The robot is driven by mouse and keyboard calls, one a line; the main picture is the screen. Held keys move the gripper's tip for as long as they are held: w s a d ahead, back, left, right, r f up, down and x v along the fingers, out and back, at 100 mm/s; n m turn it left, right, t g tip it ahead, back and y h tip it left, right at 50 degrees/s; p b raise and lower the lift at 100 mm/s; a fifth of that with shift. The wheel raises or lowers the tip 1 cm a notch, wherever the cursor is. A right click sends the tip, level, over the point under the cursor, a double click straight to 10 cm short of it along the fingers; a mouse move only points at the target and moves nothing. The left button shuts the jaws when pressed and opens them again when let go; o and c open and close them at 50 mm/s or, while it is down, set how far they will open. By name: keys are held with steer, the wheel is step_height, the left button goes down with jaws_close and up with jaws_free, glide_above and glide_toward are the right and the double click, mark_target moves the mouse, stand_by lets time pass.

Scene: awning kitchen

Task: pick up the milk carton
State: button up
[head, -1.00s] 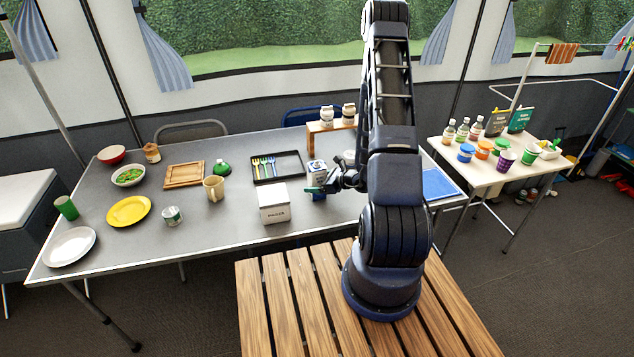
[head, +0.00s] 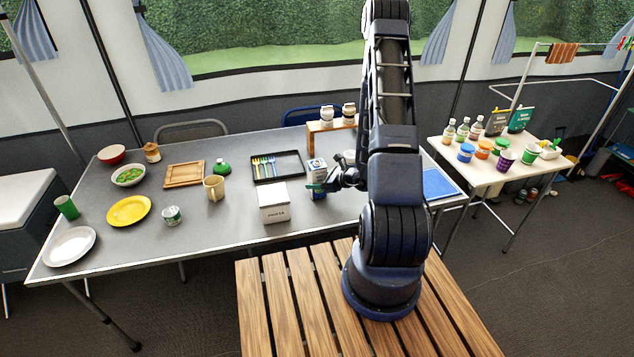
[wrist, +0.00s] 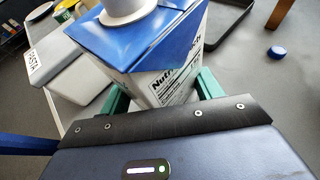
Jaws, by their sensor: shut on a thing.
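The milk carton (head: 317,180) is a white and blue box standing upright on the grey table, just right of the white pasta box. My gripper (head: 326,187) reaches it from the right and is shut on it. In the wrist view the carton (wrist: 165,50) shows its blue top, white cap and printed white side. The green fingers of my gripper (wrist: 162,92) press on two opposite sides of it. I cannot tell whether its base is clear of the table.
The pasta box (head: 274,203) stands close on the left of the carton. A black cutlery tray (head: 292,178) lies behind. A small wooden shelf (head: 318,133) with two jars stands at the back. A blue mat (head: 440,185) lies to the right. A blue cap (wrist: 277,52) shows in the wrist view.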

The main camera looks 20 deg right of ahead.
step_height(320, 180, up, 19)
steer(key=shift+r, duration=0.15)
stand_by(1.6)
steer(key=shift+r, duration=0.1)
